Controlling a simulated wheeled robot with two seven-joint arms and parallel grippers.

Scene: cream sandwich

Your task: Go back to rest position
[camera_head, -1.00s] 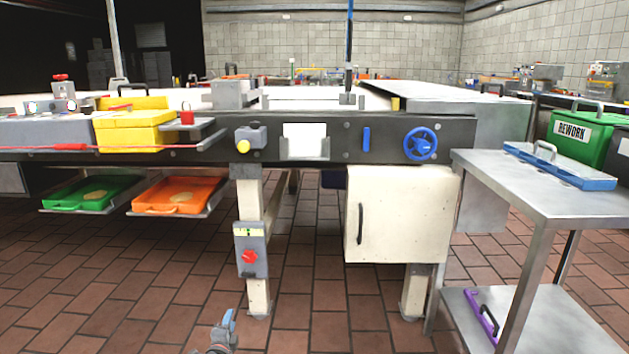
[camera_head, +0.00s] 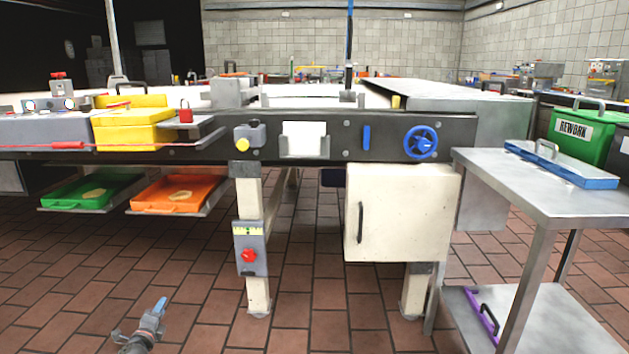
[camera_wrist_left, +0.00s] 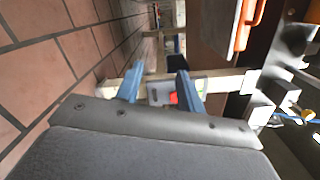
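My left gripper (camera_head: 156,310) shows at the bottom left of the head view, over the tiled floor and in front of the machine. Its blue fingers also show in the left wrist view (camera_wrist_left: 158,84), spread apart with nothing between them. Beyond them, a grey control box with a red knob (camera_wrist_left: 173,98) is seen in the gap, at a distance. The same control box (camera_head: 250,262) is on the machine's leg in the head view. My right gripper is not in view.
A long machine (camera_head: 370,128) spans the head view, with a white cabinet (camera_head: 400,215) below. A green tray (camera_head: 62,197) and an orange tray (camera_head: 160,203) sit on low shelves at left. A steel cart (camera_head: 575,207) stands at right. The floor in front is clear.

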